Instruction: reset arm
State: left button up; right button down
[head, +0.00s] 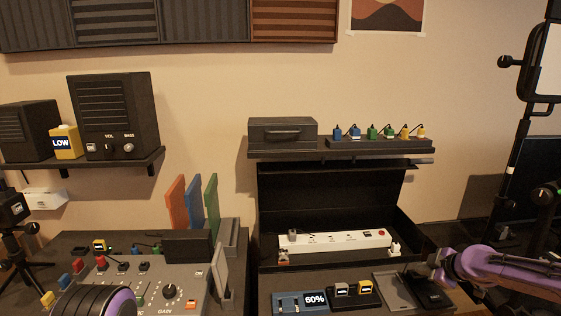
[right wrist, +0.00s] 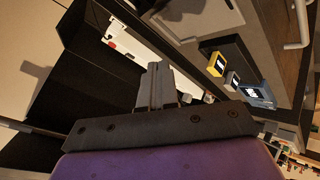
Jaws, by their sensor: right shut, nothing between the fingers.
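My right gripper (head: 412,276) is at the lower right of the head view, on the end of my purple arm. It is above the right part of the desk, close to a grey panel (head: 392,290). In the right wrist view its grey fingers (right wrist: 156,76) are together with nothing between them. A rounded dark and purple part of my left arm shows at the lower left of the head view; the left gripper itself is out of sight.
A white power strip (head: 335,242) lies in an open black box (head: 333,195) behind the desk's front panel. A shelf (head: 340,151) with several small coloured plugs hangs above. A mixer console (head: 190,272) and upright coloured panels (head: 176,204) stand left. A monitor stand is right.

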jog(key=s+a+f+m+h, duration=0.3)
jog(key=s+a+f+m, duration=1)
jog(key=m, duration=0.5)
jog(key=s+f+g+h, duration=0.1)
jog(key=s+f, duration=0.4)
jog(key=s, duration=1.1)
jog(key=s+f+m+g+h, duration=0.1)
jog(key=s+f+g, duration=0.3)
jog(key=s, duration=1.3)
jog(key=shift+s+d+f+g+h, duration=0.25)
jog(key=shift+d+f+g+h, duration=0.05)
jog(key=shift+d+f+h, duration=0.2)
